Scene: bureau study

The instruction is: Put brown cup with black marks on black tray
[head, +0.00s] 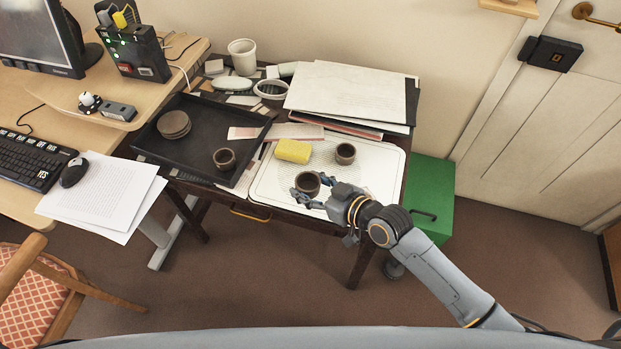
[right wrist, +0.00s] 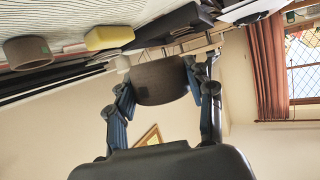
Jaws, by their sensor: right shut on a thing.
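My right gripper (head: 313,192) is shut on a brown cup (head: 308,182) above the front of the white board. In the right wrist view this cup (right wrist: 159,82) sits between the two fingers; I cannot make out its black marks. A second brown cup (head: 345,153) stands on the white board to the right of a yellow sponge (head: 293,151). The black tray (head: 202,180) lies to the left, with a small brown cup (head: 224,158) and stacked brown discs (head: 173,124) in it. My left gripper is not in view.
The white ribbed board (head: 377,183) lies under the held cup. Large papers (head: 345,88), a white pot (head: 242,54) and small bowls crowd the back of the table. A desk with keyboard (head: 33,160) is at left; a green cabinet (head: 430,195) is at right.

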